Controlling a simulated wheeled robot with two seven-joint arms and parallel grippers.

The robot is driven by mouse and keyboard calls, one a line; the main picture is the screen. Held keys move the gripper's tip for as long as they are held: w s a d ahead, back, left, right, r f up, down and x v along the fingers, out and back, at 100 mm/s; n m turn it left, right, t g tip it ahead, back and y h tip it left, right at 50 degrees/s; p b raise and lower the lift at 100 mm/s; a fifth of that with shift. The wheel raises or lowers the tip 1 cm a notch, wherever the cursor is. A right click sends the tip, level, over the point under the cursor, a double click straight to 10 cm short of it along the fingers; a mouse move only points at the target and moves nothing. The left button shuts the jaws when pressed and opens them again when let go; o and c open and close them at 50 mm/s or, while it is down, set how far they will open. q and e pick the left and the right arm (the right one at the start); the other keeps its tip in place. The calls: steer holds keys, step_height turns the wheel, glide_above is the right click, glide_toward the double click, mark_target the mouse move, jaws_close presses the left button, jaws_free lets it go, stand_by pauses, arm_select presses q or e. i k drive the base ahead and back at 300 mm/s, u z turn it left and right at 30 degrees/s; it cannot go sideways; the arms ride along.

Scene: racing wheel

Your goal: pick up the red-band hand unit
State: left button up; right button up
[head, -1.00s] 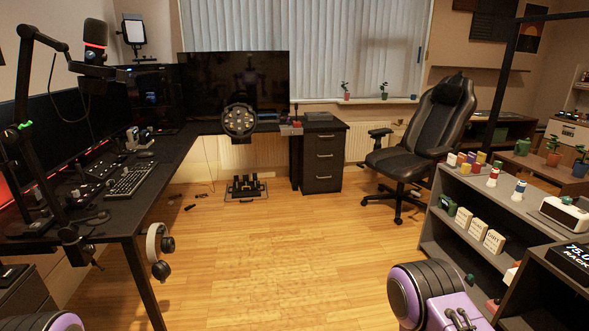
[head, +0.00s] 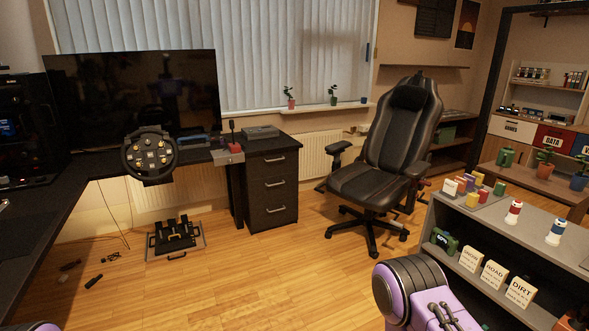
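A small white unit with a red band (head: 513,212) stands upright on the top of the grey shelf at the right of the head view. A similar white unit with a blue band (head: 555,232) stands to its right and nearer. Both are small in the picture, and nothing of mine touches them. A purple and black part of my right arm shows at the bottom, left of the shelf. Neither of my grippers shows in this view.
The grey shelf (head: 468,215) also bears several small coloured items; labelled blocks (head: 495,274) sit on its lower level. A black chair (head: 390,165) stands behind and left of it. A desk with a steering wheel (head: 150,154) is at left. Wooden floor (head: 270,275) is clear in the middle.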

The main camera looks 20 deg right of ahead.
mark_target(514, 209)
steer(key=z, duration=0.4)
steer(key=i, duration=1)
steer(key=z, duration=1.8)
steer(key=i, duration=1)
steer(key=z, duration=0.85)
